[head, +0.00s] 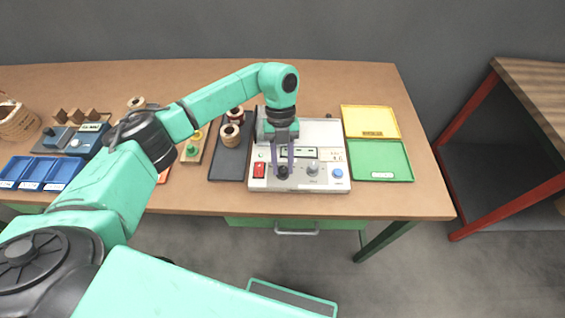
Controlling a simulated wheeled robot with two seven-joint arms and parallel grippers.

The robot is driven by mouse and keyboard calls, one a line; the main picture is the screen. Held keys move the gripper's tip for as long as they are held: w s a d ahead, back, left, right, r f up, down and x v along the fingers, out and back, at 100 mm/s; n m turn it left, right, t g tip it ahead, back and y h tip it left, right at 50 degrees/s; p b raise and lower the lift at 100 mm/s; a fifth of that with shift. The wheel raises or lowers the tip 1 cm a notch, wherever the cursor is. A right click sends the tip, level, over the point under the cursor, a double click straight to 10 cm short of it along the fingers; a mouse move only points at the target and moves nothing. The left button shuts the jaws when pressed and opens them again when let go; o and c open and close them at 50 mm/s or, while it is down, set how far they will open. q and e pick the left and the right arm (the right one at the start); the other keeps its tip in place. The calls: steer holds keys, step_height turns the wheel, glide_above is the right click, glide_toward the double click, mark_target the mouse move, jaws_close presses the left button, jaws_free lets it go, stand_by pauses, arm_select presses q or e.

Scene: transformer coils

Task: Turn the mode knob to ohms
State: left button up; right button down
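The tester (330,134) is a pale box with a small display (302,152), lying flat on the bench. Its front row has a red switch (259,170), a dark knob (283,173), a grey knob (313,168) and a blue button (338,173). My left gripper (283,168) points down over the dark knob, with one finger on each side of it. I cannot tell whether the fingers press on the knob. The knob's marks are too small to read, and the arm hides part of the tester's left back. My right gripper is not in view.
A dark mat (228,166) with coils lies left of the tester. A yellow tray (370,122) and a green tray (379,160) lie to its right. Blue bins (38,172) and a basket (17,122) stand far left. The bench's right end is clear.

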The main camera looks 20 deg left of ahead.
arm_select(q)
steer(key=o, duration=0.4)
steer(key=shift+r, duration=0.1)
steer(key=shift+w+r, duration=0.25)
steer(key=shift+r, duration=0.05)
steer(key=b+v, duration=0.1)
steer(key=v, duration=1.2)
steer(key=shift+r, duration=0.4)
steer(key=shift+a+f, duration=0.1)
steer(key=shift+f, duration=0.05)
